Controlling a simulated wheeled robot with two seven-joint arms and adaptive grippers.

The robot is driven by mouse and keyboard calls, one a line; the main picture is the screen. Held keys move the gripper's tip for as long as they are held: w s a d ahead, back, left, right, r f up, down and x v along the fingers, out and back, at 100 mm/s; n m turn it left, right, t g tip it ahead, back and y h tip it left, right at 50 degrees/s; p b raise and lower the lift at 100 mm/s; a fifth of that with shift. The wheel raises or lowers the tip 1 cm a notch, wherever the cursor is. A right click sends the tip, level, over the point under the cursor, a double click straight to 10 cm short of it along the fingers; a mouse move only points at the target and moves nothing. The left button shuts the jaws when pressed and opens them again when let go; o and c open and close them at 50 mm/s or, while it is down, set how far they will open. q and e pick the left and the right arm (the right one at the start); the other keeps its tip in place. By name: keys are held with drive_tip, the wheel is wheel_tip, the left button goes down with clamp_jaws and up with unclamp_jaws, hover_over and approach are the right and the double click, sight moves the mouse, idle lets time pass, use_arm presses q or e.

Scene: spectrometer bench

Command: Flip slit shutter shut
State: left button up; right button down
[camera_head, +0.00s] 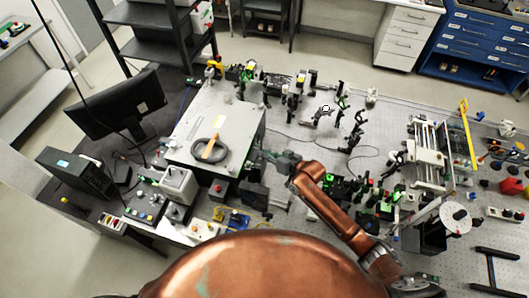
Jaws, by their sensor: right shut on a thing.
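My right arm reaches up and left from the lower right. Its gripper (281,159) is small and dark in this view, close to the right side of the large grey spectrometer box (238,122). The gripper is shut on a small part there, which I take to be the slit shutter. The fingers and the small scale hide the shutter, so I cannot tell its angle. My left gripper is not in view.
A black cable coil with an orange-brown piece (210,150) lies on the box. Optics on posts (355,130) stand on the perforated bench behind the gripper. A monitor (115,103) is at the left.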

drive_tip(key=shift+w, duration=0.1)
idle(0.3)
drive_tip(key=c, duration=2.3)
unclamp_jaws()
drive_tip(key=v, duration=1.2)
drive_tip(key=shift+w+r, duration=0.1)
